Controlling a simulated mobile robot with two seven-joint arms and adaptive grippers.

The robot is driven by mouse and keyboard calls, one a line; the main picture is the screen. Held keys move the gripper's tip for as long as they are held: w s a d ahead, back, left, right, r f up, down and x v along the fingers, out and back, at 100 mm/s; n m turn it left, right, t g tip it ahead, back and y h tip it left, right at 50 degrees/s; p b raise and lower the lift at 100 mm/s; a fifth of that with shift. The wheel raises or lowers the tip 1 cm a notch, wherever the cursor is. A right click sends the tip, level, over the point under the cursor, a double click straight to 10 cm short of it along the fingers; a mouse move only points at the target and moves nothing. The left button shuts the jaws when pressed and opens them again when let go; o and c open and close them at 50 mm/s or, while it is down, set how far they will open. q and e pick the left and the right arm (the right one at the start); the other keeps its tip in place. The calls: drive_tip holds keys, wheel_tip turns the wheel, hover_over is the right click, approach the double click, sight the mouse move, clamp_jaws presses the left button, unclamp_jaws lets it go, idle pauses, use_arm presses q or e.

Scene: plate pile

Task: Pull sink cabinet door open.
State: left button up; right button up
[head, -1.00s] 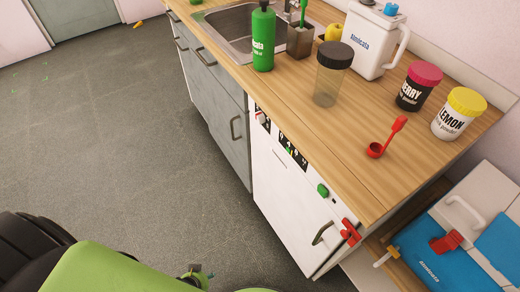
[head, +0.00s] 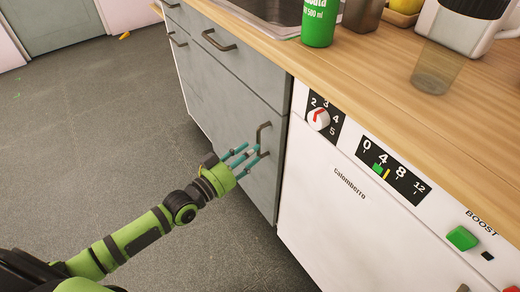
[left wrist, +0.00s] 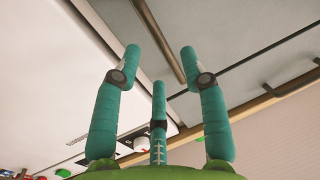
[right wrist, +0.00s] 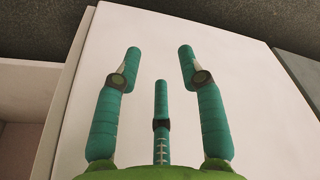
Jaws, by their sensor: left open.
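The grey sink cabinet door (head: 222,112) is closed, below the counter. Its dark bar handle (head: 262,138) is upright near the door's right edge. My left gripper (head: 244,158) is open with its teal fingers at the handle. In the left wrist view the handle (left wrist: 158,36) runs between the spread fingertips (left wrist: 160,55). Whether any finger touches it I cannot tell. My right gripper (right wrist: 160,58) shows only in the right wrist view, open and empty in front of a white panel (right wrist: 225,75).
A white dishwasher (head: 345,225) with dials adjoins the door on the right. A grey drawer front (head: 230,55) with its own handle is above the door. A green bottle (head: 319,22) stands on the wooden counter (head: 385,75).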

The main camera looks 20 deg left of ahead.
use_arm(q)
drive_tip(key=x, duration=0.4)
drive_tip(key=shift+w+d+b, duration=0.1)
drive_tip(key=shift+w+b, duration=0.25)
drive_tip(key=shift+w, duration=0.05)
clamp_jaws()
use_arm(e)
drive_tip(key=shift+w+a+r, duration=0.1)
drive_tip(key=shift+w+r, duration=0.1)
drive_tip(key=shift+r, duration=0.35)
drive_tip(key=shift+w+r, duration=0.2)
drive_tip(key=shift+r, duration=0.3)
